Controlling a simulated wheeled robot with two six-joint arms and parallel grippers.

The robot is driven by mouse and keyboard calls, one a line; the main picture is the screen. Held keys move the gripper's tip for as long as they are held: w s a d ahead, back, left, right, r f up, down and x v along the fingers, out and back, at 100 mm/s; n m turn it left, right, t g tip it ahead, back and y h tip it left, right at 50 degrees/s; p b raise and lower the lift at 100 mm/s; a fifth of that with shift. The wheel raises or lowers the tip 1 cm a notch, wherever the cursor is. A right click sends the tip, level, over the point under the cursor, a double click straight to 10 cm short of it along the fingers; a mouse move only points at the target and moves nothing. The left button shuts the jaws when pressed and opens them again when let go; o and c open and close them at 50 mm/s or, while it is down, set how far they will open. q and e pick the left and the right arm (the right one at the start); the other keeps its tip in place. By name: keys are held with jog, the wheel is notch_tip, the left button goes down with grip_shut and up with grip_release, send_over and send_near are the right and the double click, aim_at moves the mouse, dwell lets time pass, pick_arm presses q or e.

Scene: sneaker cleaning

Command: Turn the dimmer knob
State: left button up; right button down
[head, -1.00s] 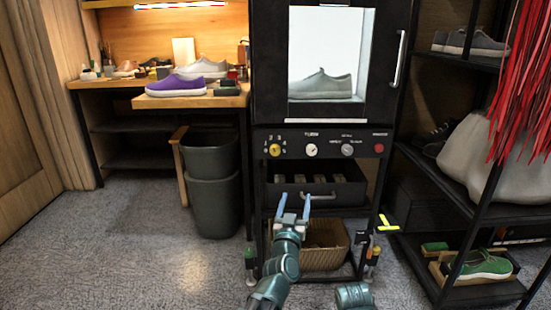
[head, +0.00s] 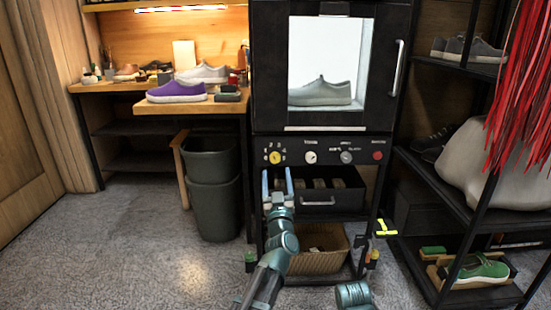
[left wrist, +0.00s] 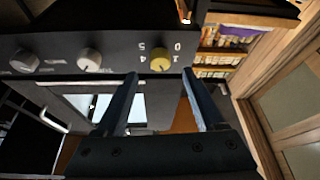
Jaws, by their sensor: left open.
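The black control panel (head: 325,150) below the lit cabinet carries a yellow knob (head: 275,158) with numbers around it, a white knob (head: 310,157), a grey knob (head: 346,157) and a red button (head: 377,156). The labels are too small to read surely. My left gripper (head: 277,181) is open and empty, its fingers pointing up just below the yellow knob. In the left wrist view the yellow knob (left wrist: 161,60) shows ahead, between the lines of the two fingers and apart from them.
Below the panel is a black drawer (head: 340,193) with a handle, then a wicker basket (head: 318,261). Dark bins (head: 213,195) stand to the left. A shoe rack (head: 462,192) stands to the right. The cabinet holds a grey sneaker (head: 320,93).

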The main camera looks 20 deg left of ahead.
aim_at(275, 161)
pick_arm(q)
jog(key=p+x, duration=0.1)
jog(key=x, duration=0.4)
jog(key=shift+w+a+r+p, duration=0.1)
jog(key=shift+w+p, duration=0.2)
grip_shut()
